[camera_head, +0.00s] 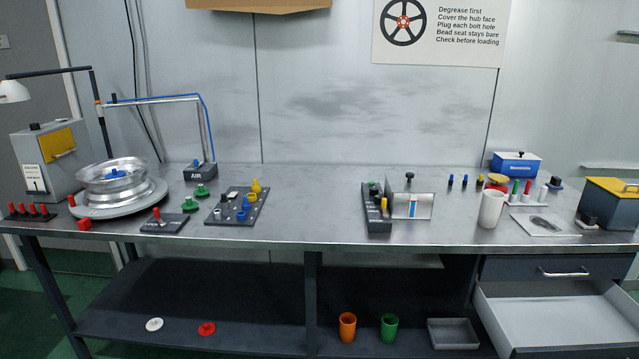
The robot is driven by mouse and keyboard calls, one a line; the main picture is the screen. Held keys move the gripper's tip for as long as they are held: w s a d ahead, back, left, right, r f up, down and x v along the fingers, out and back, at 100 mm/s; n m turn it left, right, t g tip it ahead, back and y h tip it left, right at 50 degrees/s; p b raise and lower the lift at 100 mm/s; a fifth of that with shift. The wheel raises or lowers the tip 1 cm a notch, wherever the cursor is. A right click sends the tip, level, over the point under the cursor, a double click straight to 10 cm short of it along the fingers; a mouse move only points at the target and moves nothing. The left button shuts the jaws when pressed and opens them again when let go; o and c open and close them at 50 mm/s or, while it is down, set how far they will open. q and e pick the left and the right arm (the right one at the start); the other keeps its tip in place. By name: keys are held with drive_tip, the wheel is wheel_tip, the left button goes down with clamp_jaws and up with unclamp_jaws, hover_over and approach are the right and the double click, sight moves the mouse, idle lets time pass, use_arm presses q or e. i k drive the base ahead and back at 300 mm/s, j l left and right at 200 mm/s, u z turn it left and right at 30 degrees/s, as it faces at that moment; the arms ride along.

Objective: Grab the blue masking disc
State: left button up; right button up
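No loose blue disc shows for certain. A small blue piece (113,172) with a raised knob sits in the middle of the silver wheel (135,181) on the round turntable at the left; it may be a blue masking disc over the hub. A blue, dark-topped round piece (555,184) stands at the right back of the bench; it is too small to tell what it is. Two green knobbed discs (202,191) (189,205) lie right of the wheel. A white disc (154,324) and a red disc (206,328) lie on the lower shelf. Neither gripper is in view.
A dark tray (213,214) of coloured plugs lies on the bench (310,232), whose middle is clear. A lamp arm (93,95) and a blue air hose (209,125) rise near the wheel. At the lower right, a drawer (560,318) is open and empty.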

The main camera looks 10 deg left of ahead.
sight(114, 174)
drive_tip(key=i+j+z, duration=0.1)
drive_tip(key=j, duration=0.45)
drive_tip(key=i+j+z, duration=0.15)
drive_tip(key=j, duration=0.35)
drive_tip(key=i+j, duration=0.1)
drive_tip(key=j, duration=0.65)
drive_tip(key=i+j, duration=0.1)
drive_tip(key=j, duration=0.6)
drive_tip(key=j+z, duration=0.1)
drive_tip(key=j, duration=0.65)
drive_tip(key=i, duration=0.05)
